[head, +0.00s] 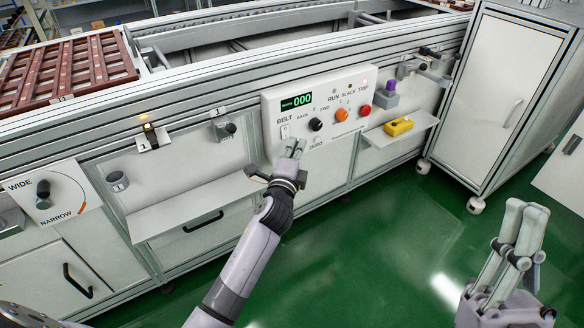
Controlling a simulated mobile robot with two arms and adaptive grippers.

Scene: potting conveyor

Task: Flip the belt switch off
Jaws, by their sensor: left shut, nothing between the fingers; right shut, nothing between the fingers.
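The belt switch (285,131) is a small white rocker under the label BELT on the white control panel (325,78). Which way it is tipped is too small to tell. My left gripper (295,147) is shut and empty. Its fingertips are just below and slightly right of the switch, close to the panel's lower left part. Whether they touch the panel cannot be told. My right gripper (524,213) is shut and empty, over the green floor at the right, far from the panel.
The panel also has a green display (297,101) reading 000, a black knob (316,124), an orange knob (342,114) and a red button (365,110). A yellow box (398,126) lies on a shelf at the right. A white cabinet (507,90) stands beyond. Open floor lies in front.

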